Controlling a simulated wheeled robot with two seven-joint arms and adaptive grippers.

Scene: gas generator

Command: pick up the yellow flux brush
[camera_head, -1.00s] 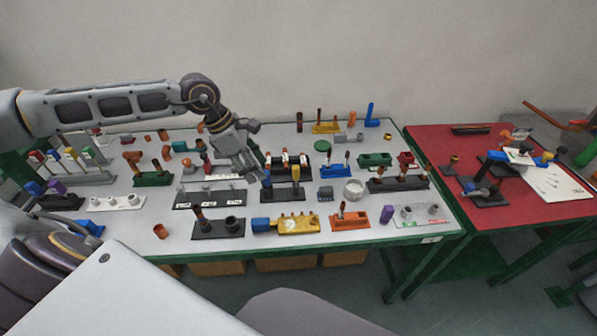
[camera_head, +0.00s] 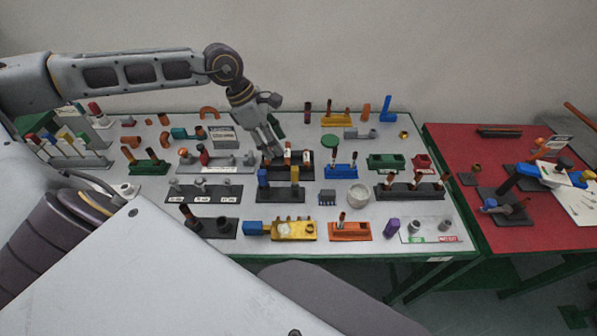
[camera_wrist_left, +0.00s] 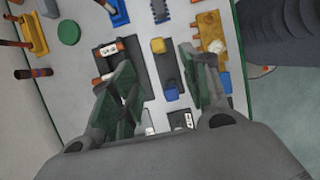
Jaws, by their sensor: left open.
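An upright yellow piece (camera_head: 295,174) stands in a black holder (camera_head: 279,194) beside an upright blue piece (camera_head: 263,179). It looks like the flux brush, but its shape is too small to be sure. The wrist view shows the yellow piece (camera_wrist_left: 157,45) and the blue piece (camera_wrist_left: 171,91) between the finger lines, beyond the tips. My left gripper (camera_head: 271,148) is open and empty, behind and left of the yellow piece, near the holder with white-banded tubes (camera_head: 287,160). My right gripper is not in view.
A rack (camera_head: 82,163) with several coloured handles, one yellow, stands at the far left. A yellow block (camera_head: 294,230) and an orange holder (camera_head: 350,233) are near the front edge. The table is crowded, with narrow gaps.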

